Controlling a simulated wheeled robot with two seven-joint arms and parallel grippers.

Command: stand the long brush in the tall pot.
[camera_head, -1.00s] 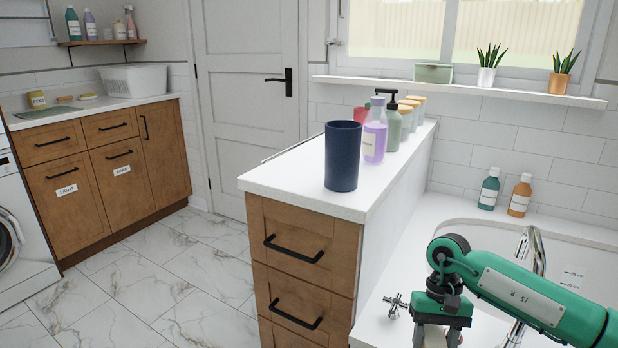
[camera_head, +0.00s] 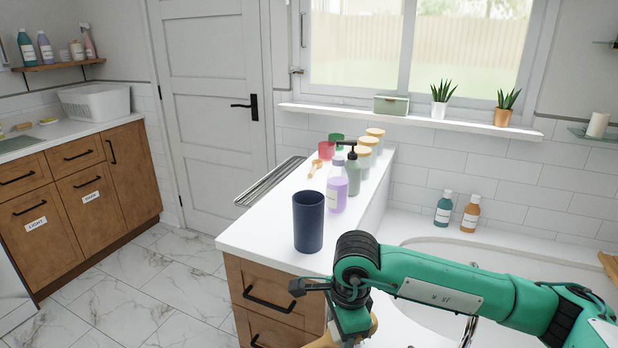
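The tall pot (camera_head: 308,222) is a dark blue cylinder, upright on the white counter near its front end. My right gripper (camera_head: 350,336) comes in from the right and is at the bottom edge, in front of and below the pot, to its right. A pale wooden piece (camera_head: 322,341) shows on both sides of the gripper, which appears shut on it. It looks like the handle of the long brush; its ends and the fingertips are partly cut off or hidden. My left gripper is not in view.
Behind the pot stand a purple bottle (camera_head: 337,188), a green pump bottle (camera_head: 353,172), lidded jars (camera_head: 375,140) and a red cup (camera_head: 326,150). A small wooden utensil (camera_head: 315,167) lies there. The bathtub (camera_head: 500,250) is at the right.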

